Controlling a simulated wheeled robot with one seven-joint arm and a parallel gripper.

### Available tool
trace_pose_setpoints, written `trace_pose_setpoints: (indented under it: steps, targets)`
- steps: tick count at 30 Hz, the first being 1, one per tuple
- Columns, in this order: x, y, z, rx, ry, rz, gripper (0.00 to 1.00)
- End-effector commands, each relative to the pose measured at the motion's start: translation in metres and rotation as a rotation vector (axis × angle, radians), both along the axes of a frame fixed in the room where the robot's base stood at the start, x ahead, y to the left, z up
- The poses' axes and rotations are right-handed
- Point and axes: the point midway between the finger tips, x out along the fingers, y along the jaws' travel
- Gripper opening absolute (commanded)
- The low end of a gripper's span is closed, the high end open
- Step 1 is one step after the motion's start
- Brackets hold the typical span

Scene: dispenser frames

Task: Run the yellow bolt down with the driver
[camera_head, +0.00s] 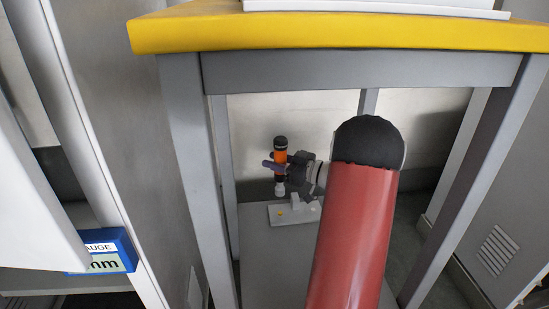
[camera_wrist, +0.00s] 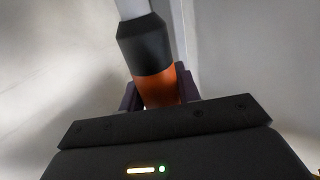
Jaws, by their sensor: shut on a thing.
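The driver (camera_head: 279,157) has an orange body, black bands and a pale lower end, and it stands about upright in the head view. My gripper (camera_head: 276,165) is shut around its orange body. In the wrist view the driver (camera_wrist: 155,88) shows between the dark fingers of my gripper (camera_wrist: 160,88), its pale end running out of the top of the picture. The yellow bolt (camera_head: 281,212) is a small spot on a pale plate (camera_head: 291,219). The driver's lower end appears above the bolt, with a gap between them in the picture. The wrist view does not show the bolt.
The plate lies on a grey lower surface (camera_head: 262,247) inside a frame with grey legs (camera_head: 188,150) and a yellow-edged top (camera_head: 330,35). A small white block (camera_head: 296,199) stands on the plate. A blue gauge box (camera_head: 118,250) is at the left.

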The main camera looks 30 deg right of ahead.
Motion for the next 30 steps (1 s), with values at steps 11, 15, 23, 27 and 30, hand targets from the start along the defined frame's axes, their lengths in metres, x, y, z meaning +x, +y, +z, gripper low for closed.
trace_pose_setpoints:
  steps: [11,15,23,27,30]
  targets:
    - [-0.002,-0.001,-0.007,0.002,0.0,0.0,0.05]
    - [-0.001,-0.001,-0.02,0.002,0.0,0.0,0.05]
    - [-0.002,-0.001,-0.045,0.001,0.0,0.0,0.05]
    - [-0.001,-0.001,-0.057,0.002,-0.001,0.0,0.05]
    - [-0.001,-0.001,-0.064,0.001,-0.002,0.0,0.05]
